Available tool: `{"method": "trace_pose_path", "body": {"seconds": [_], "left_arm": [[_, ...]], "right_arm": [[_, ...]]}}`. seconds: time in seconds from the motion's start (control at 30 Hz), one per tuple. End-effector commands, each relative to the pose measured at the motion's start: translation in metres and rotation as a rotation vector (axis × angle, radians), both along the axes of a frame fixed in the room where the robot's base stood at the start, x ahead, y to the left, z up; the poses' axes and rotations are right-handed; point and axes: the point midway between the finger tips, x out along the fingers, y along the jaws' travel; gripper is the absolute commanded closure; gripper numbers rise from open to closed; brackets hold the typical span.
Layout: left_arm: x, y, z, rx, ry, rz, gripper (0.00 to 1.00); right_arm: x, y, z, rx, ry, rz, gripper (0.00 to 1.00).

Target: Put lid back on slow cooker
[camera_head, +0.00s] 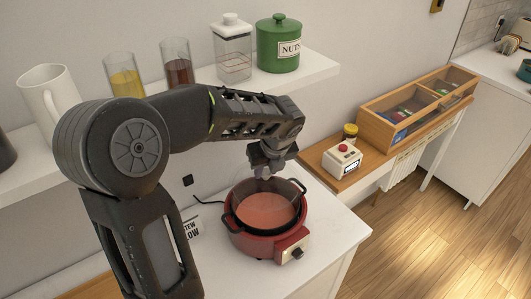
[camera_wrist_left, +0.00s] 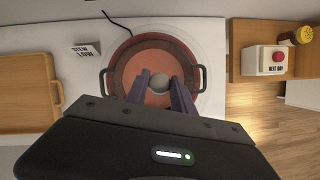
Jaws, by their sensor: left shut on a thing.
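The slow cooker (camera_head: 262,243) is red with dark side handles and a front dial, and stands on the white counter. Reddish stew shows inside it. My left gripper (camera_head: 265,172) is above the cooker's back part, shut on the lid's round grey knob. In the left wrist view the knob (camera_wrist_left: 159,84) sits between the fingertips of the left gripper (camera_wrist_left: 160,88), over the cooker (camera_wrist_left: 122,58). The lid looks like clear glass, its edge faint, at or just above the pot; I cannot tell whether it is seated. My right gripper is not in view.
A small sign (camera_wrist_left: 84,50) stands left of the cooker and a wooden tray (camera_wrist_left: 25,92) lies beyond it. A white box with a red button (camera_head: 342,160) is on the wooden ledge at right. A shelf (camera_head: 310,72) with jars and glasses runs behind my arm.

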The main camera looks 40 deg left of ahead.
Motion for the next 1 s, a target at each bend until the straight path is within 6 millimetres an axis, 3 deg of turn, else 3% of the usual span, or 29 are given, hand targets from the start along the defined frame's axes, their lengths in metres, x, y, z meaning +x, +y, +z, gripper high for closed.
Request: {"method": "trace_pose_path", "body": {"seconds": [0.57, 0.77, 1.0], "left_arm": [[0.000, 0.000, -0.006, -0.001, 0.000, 0.001, 1.00], [0.000, -0.001, -0.021, -0.001, 0.001, 0.001, 1.00], [0.000, -0.001, -0.047, -0.001, 0.000, 0.001, 1.00]], "right_arm": [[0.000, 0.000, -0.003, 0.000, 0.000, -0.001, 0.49], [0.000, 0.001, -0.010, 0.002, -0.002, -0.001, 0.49], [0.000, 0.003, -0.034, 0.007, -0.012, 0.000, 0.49]]}}
